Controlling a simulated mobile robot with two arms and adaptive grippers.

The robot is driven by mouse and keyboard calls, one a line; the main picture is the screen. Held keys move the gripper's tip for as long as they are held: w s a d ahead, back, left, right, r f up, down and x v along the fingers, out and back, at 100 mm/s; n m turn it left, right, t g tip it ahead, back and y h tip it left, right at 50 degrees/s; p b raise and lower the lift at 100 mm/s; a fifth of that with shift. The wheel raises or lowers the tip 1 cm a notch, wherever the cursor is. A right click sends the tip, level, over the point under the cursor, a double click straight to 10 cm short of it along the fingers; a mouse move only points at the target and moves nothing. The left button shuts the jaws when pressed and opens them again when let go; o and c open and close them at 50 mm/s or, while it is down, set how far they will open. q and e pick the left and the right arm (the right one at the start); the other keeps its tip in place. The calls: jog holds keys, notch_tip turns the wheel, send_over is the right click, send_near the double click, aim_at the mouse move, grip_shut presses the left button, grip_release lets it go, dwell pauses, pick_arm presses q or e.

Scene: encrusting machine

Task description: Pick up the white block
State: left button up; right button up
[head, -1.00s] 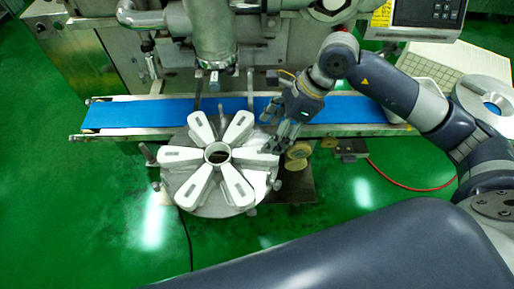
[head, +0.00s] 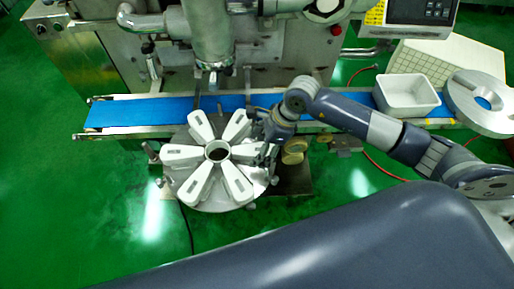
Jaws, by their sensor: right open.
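Several white wedge-shaped blocks (head: 236,181) stand out like petals around a ring (head: 217,152) on a round metal disc (head: 203,205). Each has a dark slot near its outer end. I cannot tell which one is the white block of the task. My right gripper (head: 266,155) is open, low at the right edge of the disc, close to the right-hand white block (head: 243,153). The gripper and wrist partly cover that side, and I cannot tell whether the fingers touch the block. My left gripper is not in view.
A blue conveyor belt (head: 150,112) runs behind the disc, under a metal nozzle (head: 214,75) of the machine. A white bin (head: 407,93) and a round metal part (head: 486,100) stand at the right. Round tan parts (head: 294,151) sit right of the gripper.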

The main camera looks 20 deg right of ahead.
jog(key=shift+f, duration=0.15)
jog(key=shift+c, duration=0.3)
jog(key=c, duration=1.2)
jog(key=shift+c, duration=0.2)
